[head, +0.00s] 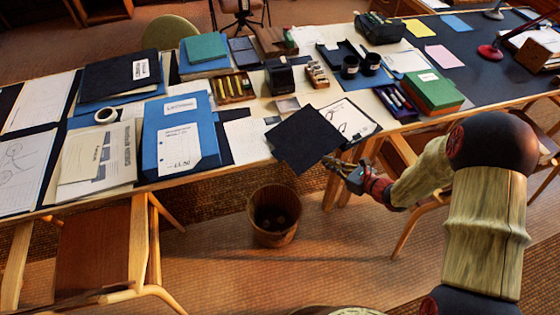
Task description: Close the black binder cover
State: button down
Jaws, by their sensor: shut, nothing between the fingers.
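The black binder cover (305,139) is a dark square panel at the front edge of the table. It lies turned to the left, with its lower corner out past the table edge. The binder's white sheet (350,118) with a drawing shows uncovered to its right. My gripper (331,164) is shut and empty, just off the table edge by the lower right side of the cover. I cannot tell whether its fingertips touch the cover. My arm comes in from the right.
A blue binder (152,137) and loose papers lie to the left. A wooden bin (273,235) is on the floor below. Chairs flank the open floor.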

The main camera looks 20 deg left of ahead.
jog(key=shift+w+a+r+p, duration=0.2)
jog(key=shift+a+r+p, duration=0.25)
jog(key=shift+a+r, duration=0.6)
jog(key=shift+d+r, duration=0.1)
jog(key=shift+r, duration=0.05)
jog(key=shift+w+a+r+p, duration=0.1)
jog(key=shift+a+r+p, duration=0.1)
jog(key=shift+r+p, duration=0.35)
jog(key=shift+w+a+r+p, duration=0.15)
jog(key=shift+r+p, duration=0.15)
jog(key=shift+r, duration=0.4)
jog(key=shift+s, duration=0.1)
jog(key=s+d+r+p, duration=0.2)
jog(key=d+r+p, duration=0.2)
jog(key=r, duration=0.1)
jog(key=shift+s+d, duration=0.15)
jog(key=shift+s, duration=0.2)
dwell(0.5)
